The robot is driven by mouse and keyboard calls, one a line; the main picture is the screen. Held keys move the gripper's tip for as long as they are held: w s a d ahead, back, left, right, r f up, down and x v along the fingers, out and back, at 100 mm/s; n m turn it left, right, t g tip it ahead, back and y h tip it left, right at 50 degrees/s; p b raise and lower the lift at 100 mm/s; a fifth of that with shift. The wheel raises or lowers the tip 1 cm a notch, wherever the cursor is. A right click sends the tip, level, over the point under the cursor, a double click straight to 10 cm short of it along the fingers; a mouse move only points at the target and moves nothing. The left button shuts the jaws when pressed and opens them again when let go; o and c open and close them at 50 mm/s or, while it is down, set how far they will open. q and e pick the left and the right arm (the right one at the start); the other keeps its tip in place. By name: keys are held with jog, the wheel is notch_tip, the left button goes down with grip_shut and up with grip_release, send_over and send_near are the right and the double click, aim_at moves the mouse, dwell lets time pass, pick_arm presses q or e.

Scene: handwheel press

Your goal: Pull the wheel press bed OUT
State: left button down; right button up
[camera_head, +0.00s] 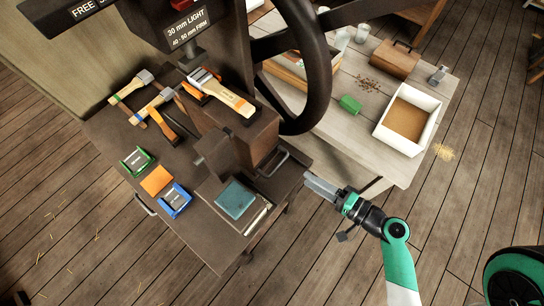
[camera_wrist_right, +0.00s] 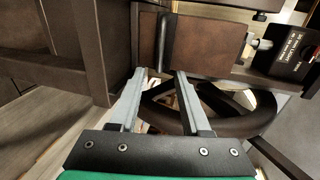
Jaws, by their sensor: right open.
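The handwheel press stands on a dark brown table, with its large black handwheel (camera_head: 322,75) on the right of its column. A dark bar handle (camera_head: 274,164) sits low on the right side of the press, at what looks like the wheel press bed (camera_head: 255,148). In the right wrist view the handle (camera_wrist_right: 163,42) stands upright in the picture before a brown plate (camera_wrist_right: 208,42). My right gripper (camera_head: 306,182) is open and empty, to the right of and below the handle, apart from it. Its fingertips (camera_wrist_right: 161,74) point toward the handle. My left gripper is not in view.
Brushes (camera_head: 222,92), a green tray (camera_head: 137,161), a blue tray (camera_head: 174,199) and a teal pad (camera_head: 235,198) lie on the dark table (camera_head: 205,240). A pale table (camera_head: 345,135) with a white box (camera_head: 433,125) stands right. The handwheel (camera_wrist_right: 235,120) looms near my fingers.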

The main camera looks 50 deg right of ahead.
aim_at(281, 162)
jog(key=b+x, duration=0.3)
jog(key=x, duration=0.8)
jog(key=shift+w, duration=0.3)
jog(key=shift+c, duration=0.3)
grip_shut()
dwell(0.6)
